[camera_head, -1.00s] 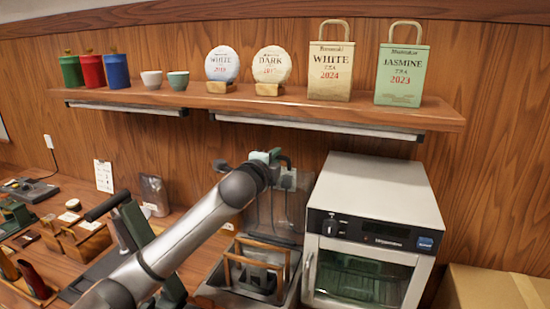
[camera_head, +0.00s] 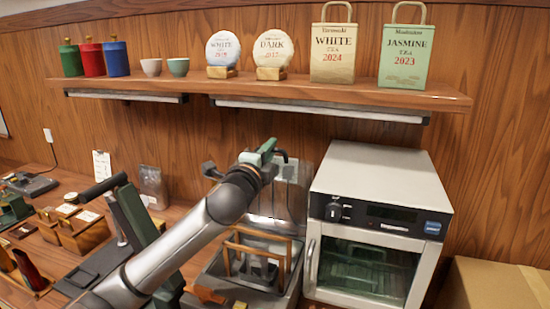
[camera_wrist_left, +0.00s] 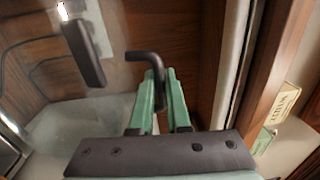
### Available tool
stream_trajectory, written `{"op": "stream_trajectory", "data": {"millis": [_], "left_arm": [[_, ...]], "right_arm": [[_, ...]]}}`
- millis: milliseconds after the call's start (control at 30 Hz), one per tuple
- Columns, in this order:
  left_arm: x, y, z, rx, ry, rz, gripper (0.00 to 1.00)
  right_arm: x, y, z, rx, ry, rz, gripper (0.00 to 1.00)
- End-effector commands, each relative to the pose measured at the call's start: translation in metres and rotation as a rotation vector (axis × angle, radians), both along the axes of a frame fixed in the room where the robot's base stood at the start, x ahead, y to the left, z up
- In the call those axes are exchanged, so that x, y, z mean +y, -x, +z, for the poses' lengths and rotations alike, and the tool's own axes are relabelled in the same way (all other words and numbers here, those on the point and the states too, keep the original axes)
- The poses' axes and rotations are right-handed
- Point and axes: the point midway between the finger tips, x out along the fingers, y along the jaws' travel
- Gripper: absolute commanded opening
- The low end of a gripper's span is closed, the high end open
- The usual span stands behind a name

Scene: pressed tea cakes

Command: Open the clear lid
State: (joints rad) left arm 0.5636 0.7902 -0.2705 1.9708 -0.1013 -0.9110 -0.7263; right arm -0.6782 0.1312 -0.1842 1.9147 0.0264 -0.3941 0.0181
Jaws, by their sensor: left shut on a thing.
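The clear lid (camera_head: 291,200) stands raised and near upright behind the steamer-like metal box (camera_head: 212,285), in front of the wood wall. My left gripper (camera_head: 266,153) is at the lid's upper edge. In the left wrist view, its green fingers (camera_wrist_left: 160,100) are shut on the lid's black hooked handle (camera_wrist_left: 150,60). The see-through pane shows at the left of that view (camera_wrist_left: 35,75). A wooden frame (camera_head: 232,245) stands in the open box. My forearm hides part of the box's left side. My right gripper is not in view.
A white oven-like cabinet (camera_head: 375,180) stands close to the right of the box. A shelf (camera_head: 340,93) with tins, cups, tea cakes and bags runs above. A green press with a black handle (camera_head: 104,188) stands left. A cardboard box (camera_head: 495,285) lies at right.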

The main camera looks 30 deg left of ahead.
Motion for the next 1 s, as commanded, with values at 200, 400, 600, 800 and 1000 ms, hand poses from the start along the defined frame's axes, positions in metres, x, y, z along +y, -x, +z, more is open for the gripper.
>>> {"op": "stream_trajectory", "data": {"millis": [200,400,600,800,1000], "left_arm": [[-0.005,0.019,-0.006,-0.077,-0.019,-0.001,0.00],[-0.005,0.021,-0.002,-0.090,-0.021,0.001,0.00],[-0.005,0.021,-0.002,-0.089,-0.020,0.001,0.16],[-0.005,0.021,-0.002,-0.089,-0.021,0.000,0.27],[-0.005,0.023,-0.002,-0.090,-0.021,0.000,0.27]], "right_arm": [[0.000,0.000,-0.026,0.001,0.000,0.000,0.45],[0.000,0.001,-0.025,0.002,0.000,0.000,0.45],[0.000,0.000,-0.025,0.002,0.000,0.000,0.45],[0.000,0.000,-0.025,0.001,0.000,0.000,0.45],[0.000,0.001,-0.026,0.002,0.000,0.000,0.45]]}}
